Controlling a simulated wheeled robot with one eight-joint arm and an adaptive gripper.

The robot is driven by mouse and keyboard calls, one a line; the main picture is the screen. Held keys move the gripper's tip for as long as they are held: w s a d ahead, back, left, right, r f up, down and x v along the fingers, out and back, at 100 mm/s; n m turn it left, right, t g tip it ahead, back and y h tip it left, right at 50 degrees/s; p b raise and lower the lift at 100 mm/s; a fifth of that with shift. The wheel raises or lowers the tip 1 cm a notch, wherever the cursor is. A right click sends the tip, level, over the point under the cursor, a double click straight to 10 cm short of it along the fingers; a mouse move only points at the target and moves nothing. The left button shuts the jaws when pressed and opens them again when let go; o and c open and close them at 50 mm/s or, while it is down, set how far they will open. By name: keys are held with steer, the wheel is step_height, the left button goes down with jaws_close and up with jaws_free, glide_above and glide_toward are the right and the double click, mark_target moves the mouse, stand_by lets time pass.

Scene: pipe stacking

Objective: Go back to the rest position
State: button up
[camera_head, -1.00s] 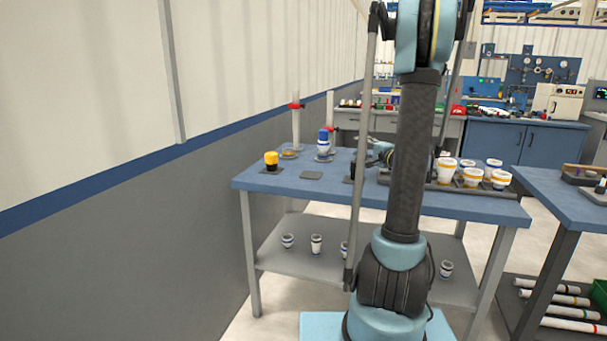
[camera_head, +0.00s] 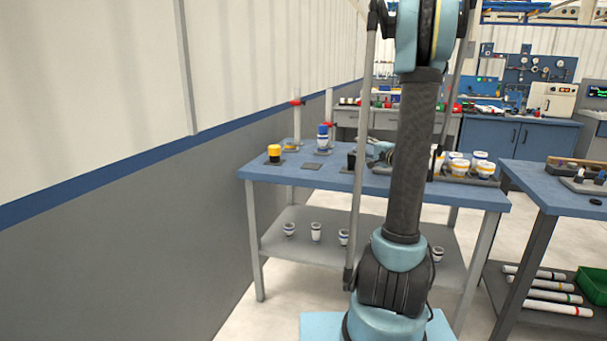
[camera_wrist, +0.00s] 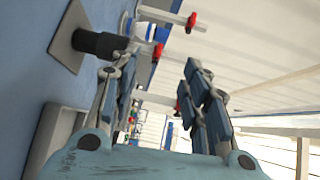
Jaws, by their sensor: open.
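My gripper (camera_wrist: 150,100) shows in the wrist view with its two fingers spread apart and nothing between them. In the head view the gripper is mostly hidden behind my arm, over the blue table (camera_head: 335,181). A blue-and-white pipe stack (camera_head: 323,138) stands upright on a plate near the table's back left. A yellow-and-black piece (camera_head: 274,153) stands on a dark plate at the left.
A tray with several white cups (camera_head: 470,166) stands on the table's right. White posts with red clamps (camera_head: 297,115) rise at the back left. The lower shelf (camera_head: 290,246) holds several cups. A second table (camera_head: 545,188) stands at the right. A wall is close on the left.

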steer(key=s+a+f+n+g, duration=0.35)
steer(key=s+a, duration=0.25)
steer(key=s, duration=0.4)
steer(key=s+a+f+n+g, duration=0.2)
steer(key=s+a+n+g, duration=0.25)
steer(key=s+a, duration=0.35)
steer(key=s+d+f+n+g+h, duration=0.1)
steer(key=s+d+f+h, duration=0.1)
steer(key=s, duration=0.6)
steer(key=s+d+f+n+g+h, duration=0.1)
steer(key=s+d+f+g+h, duration=0.1)
steer(key=s, duration=0.7)
steer(key=s+d+f+n+g+h, duration=0.2)
steer(key=s+d+f+h, duration=0.2)
steer(key=s+f, duration=0.3)
steer(key=shift+s+d, duration=0.5)
steer(key=shift+s, duration=0.15)
steer(key=shift+w+f, duration=0.15)
steer(key=shift+w, duration=0.3)
